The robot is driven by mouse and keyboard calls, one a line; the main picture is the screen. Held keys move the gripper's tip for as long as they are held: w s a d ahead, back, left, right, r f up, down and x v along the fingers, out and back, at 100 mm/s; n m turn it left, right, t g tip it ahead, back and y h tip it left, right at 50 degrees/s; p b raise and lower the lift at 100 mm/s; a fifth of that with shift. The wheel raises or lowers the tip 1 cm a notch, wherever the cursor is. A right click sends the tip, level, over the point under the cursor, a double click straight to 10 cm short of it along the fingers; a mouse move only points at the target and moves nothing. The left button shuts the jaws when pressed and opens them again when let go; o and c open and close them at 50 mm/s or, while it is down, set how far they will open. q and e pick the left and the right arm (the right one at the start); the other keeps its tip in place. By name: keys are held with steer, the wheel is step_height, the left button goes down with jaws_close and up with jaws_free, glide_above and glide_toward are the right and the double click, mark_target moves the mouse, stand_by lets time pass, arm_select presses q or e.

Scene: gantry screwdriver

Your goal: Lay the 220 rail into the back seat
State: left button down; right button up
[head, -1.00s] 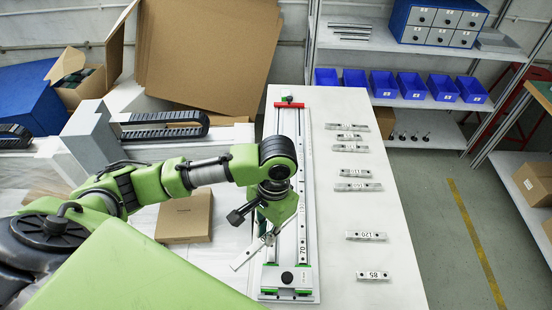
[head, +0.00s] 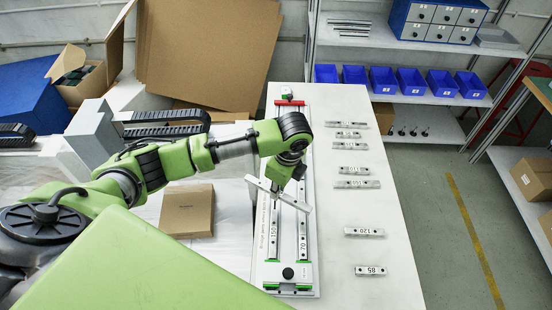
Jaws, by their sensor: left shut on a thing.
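My left gripper (head: 277,188) is shut on a metal rail (head: 305,207) and holds it over the middle of the long fixture (head: 272,284). The held rail lies crosswise to the fixture, sloping down to the right in the head view; its left end sticks out past the fixture's left side. I cannot read a number on it. Below it, rail pieces marked 150 (head: 273,232) and 70 (head: 303,246) lie in the fixture's left and right lines. My arm and the held rail hide part of the fixture's middle. My right gripper is not in view.
Several loose rails, among them ones marked 120 (head: 364,232) and 85 (head: 370,270), lie on the white table (head: 385,290) right of the fixture. A red end piece (head: 290,102) marks the fixture's far end. A cardboard box (head: 187,211) lies to the left.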

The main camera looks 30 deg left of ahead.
arm_select(q)
steer(key=w+a+m+t+h+p, duration=0.15)
steer(key=w+a+m, duration=0.35)
steer(key=w+m, duration=0.5)
steer(key=f+b, duration=0.1)
steer(key=s+f+m+b, duration=0.1)
steer(key=f+b, duration=0.1)
steer(key=f+m+b, duration=0.1)
steer(key=f+b, duration=0.1)
steer(key=shift+s+y, duration=0.25)
steer(key=shift+s, duration=0.05)
steer(key=shift+f, duration=0.5)
steer(key=shift+r, duration=0.1)
steer(key=shift+f, duration=0.6)
stand_by(0.6)
steer(key=c, duration=1.9)
jaws_free()
